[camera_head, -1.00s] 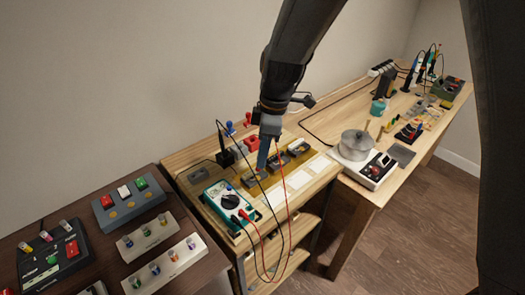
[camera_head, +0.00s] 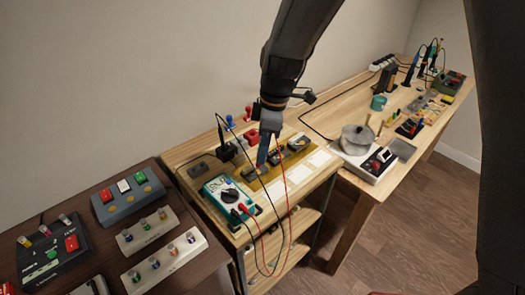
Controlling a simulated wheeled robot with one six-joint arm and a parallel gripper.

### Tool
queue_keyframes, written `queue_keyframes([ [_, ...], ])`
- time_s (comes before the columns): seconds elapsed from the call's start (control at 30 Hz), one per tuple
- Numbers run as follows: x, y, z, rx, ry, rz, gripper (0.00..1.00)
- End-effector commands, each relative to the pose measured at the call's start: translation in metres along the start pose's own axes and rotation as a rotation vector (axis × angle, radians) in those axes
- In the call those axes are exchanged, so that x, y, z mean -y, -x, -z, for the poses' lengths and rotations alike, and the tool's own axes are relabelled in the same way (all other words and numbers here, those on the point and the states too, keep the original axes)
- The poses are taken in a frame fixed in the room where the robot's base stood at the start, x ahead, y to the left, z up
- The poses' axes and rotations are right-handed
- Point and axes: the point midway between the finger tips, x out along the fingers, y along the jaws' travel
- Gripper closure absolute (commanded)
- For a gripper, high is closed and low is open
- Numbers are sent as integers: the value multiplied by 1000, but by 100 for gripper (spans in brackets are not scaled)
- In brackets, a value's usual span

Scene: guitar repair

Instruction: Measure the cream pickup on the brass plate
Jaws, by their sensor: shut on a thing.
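The brass plate (camera_head: 261,184) lies on the small wooden bench and bears several dark-looking pickups, among them one in the middle (camera_head: 278,157) and one at the right (camera_head: 299,143). I cannot make out which pickup is cream. My gripper (camera_head: 263,158) points down over the plate's left part, by the left pickup (camera_head: 249,172). It is shut, seemingly on the red probe, whose red lead (camera_head: 285,180) rises to it; the probe itself is mostly hidden. Whether its tip touches anything is unclear. The teal multimeter (camera_head: 229,195) sits left of the plate, with red and black leads plugged in.
White cards (camera_head: 297,174) lie along the bench front. A black stand (camera_head: 226,151) and red parts (camera_head: 240,142) are behind. A dark table (camera_head: 95,235) with switch boxes is at left; a long bench with a pot (camera_head: 357,138) is at right. Both leads hang over the bench edge.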

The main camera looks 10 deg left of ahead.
Motion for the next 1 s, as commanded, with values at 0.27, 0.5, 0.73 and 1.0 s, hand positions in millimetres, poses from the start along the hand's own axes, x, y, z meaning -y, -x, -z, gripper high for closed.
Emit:
queue_keyframes([
  [0.27, 0, 0, 0, 0, 0, 0, 100],
  [0.5, 0, -2, 0, 0, 0, 0, 100],
  [0.73, 0, -4, -1, 0, 0, 0, 100],
  [1.0, 0, -7, -1, 0, 0, 1, 100],
])
